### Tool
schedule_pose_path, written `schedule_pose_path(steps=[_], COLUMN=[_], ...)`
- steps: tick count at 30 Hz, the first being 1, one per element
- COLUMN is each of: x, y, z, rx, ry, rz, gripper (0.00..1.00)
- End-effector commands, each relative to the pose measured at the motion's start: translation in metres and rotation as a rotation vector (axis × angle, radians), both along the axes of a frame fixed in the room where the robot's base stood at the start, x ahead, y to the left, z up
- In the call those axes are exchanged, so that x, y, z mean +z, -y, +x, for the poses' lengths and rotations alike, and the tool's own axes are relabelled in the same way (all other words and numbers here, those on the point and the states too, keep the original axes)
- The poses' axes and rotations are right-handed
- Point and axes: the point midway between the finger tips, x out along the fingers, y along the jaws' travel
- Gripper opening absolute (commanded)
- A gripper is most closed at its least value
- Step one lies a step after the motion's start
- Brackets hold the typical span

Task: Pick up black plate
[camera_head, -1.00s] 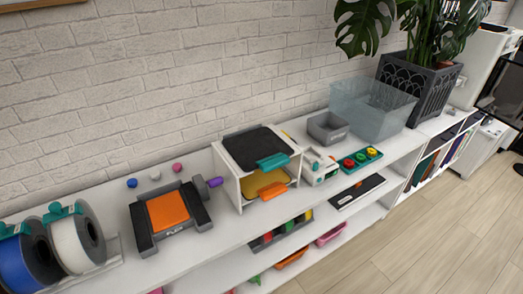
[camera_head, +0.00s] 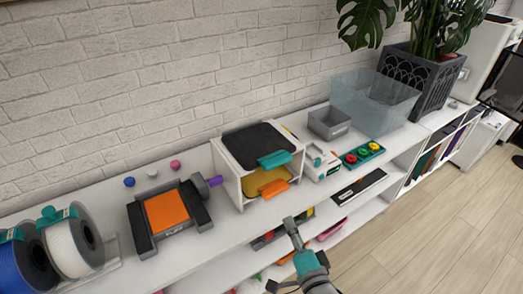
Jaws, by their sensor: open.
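A black plate (camera_head: 252,144) with a teal handle (camera_head: 275,159) lies flat on top of a small white rack (camera_head: 229,182). The handle sticks out over the rack's front. A yellow plate (camera_head: 258,182) with an orange handle sits on the level below. My gripper (camera_head: 291,222) is in front of the shelf, below and to the right of the rack, apart from both plates. It is open and holds nothing that I can see. Its fingers are small and seen mostly end to end.
Left of the rack is a grey device with an orange pad (camera_head: 166,211); spools (camera_head: 72,245) stand at far left. To the right are a small white device (camera_head: 321,162), a teal tray of coloured knobs (camera_head: 363,155), a grey bin (camera_head: 329,123) and a clear bin (camera_head: 374,104).

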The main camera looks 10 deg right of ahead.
Motion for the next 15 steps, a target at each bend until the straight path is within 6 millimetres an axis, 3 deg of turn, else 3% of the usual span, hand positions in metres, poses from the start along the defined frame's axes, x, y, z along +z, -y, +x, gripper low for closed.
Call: schedule_pose_path(steps=[1,6,15], x=[0.013,0.043,0.064], y=[-0.001,-0.004,-0.006], z=[0.018,0.059,0.089], rx=[-0.001,-0.003,-0.004], ry=[0.016,0.037,0.046], rz=[0.050,0.213,0.321], gripper=[0.50,0.50,0.50])
